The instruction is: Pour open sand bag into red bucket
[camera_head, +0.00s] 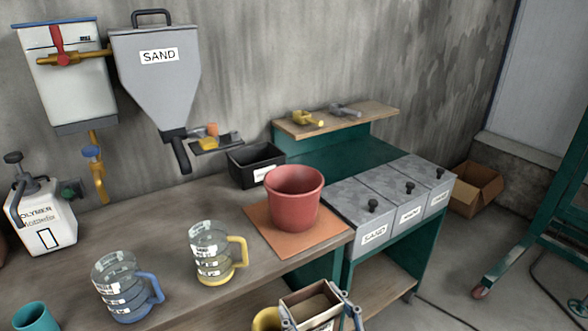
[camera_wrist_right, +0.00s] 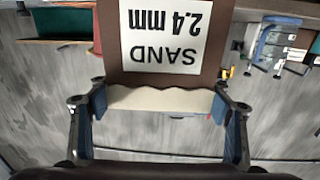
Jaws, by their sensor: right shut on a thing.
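The red bucket (camera_head: 293,200) stands upright on an orange square mat (camera_head: 262,222) on the workbench, its mouth facing up. My right gripper (camera_head: 318,306) is at the bottom of the head view, in front of and below the bucket. It is shut on the open sand bag (camera_head: 312,300), with one finger on each side of it. In the right wrist view the brown bag (camera_wrist_right: 112,65) carries a label reading SAND 2.4 mm, shown upside down. My left gripper is out of view.
Two measuring jugs, one with a yellow handle (camera_head: 212,252) and one with a blue handle (camera_head: 127,286), stand left of the bucket. A black bin (camera_head: 255,165) is behind it. Lidded grey boxes (camera_head: 372,222) stand right. A sand hopper (camera_head: 155,75) hangs on the wall.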

